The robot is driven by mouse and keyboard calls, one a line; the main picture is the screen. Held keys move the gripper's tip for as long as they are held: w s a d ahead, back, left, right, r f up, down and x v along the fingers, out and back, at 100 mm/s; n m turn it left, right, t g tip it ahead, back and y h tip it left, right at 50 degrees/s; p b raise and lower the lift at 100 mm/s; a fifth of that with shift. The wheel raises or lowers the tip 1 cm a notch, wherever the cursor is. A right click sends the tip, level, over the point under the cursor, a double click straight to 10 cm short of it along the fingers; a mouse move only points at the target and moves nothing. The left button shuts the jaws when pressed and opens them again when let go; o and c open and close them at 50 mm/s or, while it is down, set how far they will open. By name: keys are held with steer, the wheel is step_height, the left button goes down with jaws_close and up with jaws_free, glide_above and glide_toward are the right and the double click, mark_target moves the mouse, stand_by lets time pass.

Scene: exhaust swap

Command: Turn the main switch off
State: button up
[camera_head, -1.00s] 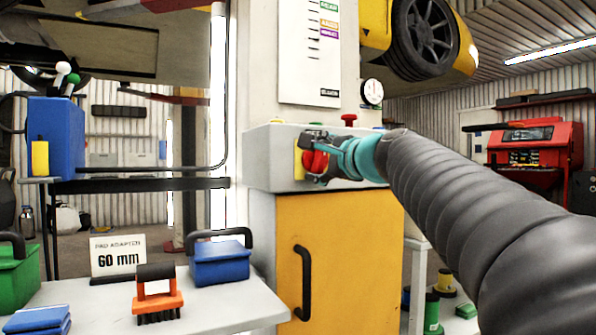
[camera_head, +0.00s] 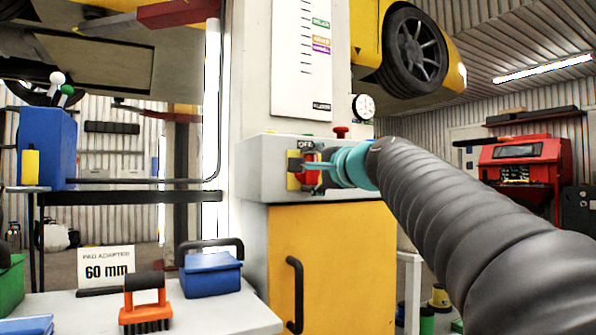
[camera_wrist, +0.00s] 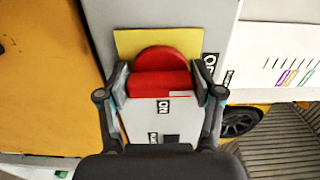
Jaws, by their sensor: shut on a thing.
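The main switch (camera_wrist: 160,82) is a red rotary knob on a yellow plate (camera_wrist: 130,42), on the front of a grey box (camera_head: 262,178). My gripper (camera_wrist: 163,85) is shut on the red knob, with one finger at each side of it in the wrist view. The knob's raised bar lies crosswise between the fingers, its right end towards the OFF label (camera_wrist: 210,65). The ON label (camera_wrist: 162,106) lies below the knob in that view. In the head view my gripper (camera_head: 312,172) partly hides the knob, and the OFF label (camera_head: 306,145) shows above it.
A red push button (camera_head: 340,132) and a round gauge (camera_head: 364,107) are by the box top. A yellow cabinet door (camera_head: 340,255) is below. A table with a blue case (camera_head: 212,275) and an orange brush (camera_head: 146,305) stands front left. A yellow car is raised above.

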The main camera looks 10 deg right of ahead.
steer(key=o, duration=1.2)
steer(key=shift+c, duration=0.2)
steer(key=shift+s, duration=0.1)
steer(key=v, duration=1.2)
